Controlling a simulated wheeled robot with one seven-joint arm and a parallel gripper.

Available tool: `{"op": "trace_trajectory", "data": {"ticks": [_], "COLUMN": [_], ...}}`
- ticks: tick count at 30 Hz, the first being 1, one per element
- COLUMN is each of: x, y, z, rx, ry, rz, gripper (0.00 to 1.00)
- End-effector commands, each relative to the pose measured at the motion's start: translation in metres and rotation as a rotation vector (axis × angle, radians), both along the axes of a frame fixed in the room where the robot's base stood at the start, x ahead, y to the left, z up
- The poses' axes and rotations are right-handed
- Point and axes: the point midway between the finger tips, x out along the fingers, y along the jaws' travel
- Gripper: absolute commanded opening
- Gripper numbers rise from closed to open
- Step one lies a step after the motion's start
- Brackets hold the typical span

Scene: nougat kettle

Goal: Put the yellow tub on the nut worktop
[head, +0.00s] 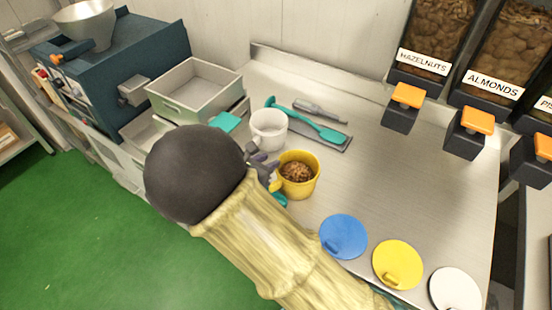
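The yellow tub (314,182) is upright, with brown nut-like contents inside. It appears over the left part of the steel worktop (400,180) below the nut dispensers. I cannot tell whether its base touches the steel. My gripper (272,176) is at the tub's left side, by what looks like its yellow handle. My arm's dark round end and pale sleeve hide most of the gripper, so its grip is unclear.
A white tub (268,132) stands close behind the yellow tub. A teal spatula (310,121) lies on a dark mat. Blue (343,234), yellow (397,262) and white (455,287) lids lie at the front. Grey crates (195,88) stand left. The worktop's middle is clear.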

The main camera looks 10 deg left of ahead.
Motion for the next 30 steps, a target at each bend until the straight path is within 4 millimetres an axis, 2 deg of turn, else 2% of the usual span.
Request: {"op": "trace_trajectory", "data": {"ticks": [6, 12, 30], "x": [-0.034, -0.051, -0.054], "y": [0.015, 0.022, 0.024], "z": [0.018, 0.028, 0.03], "rx": [0.002, 0.0, 0.0], "ry": [0.0, 0.0, -0.001], "rz": [-0.002, -0.004, -0.002], "gripper": [0.29, 0.29, 0.29]}}
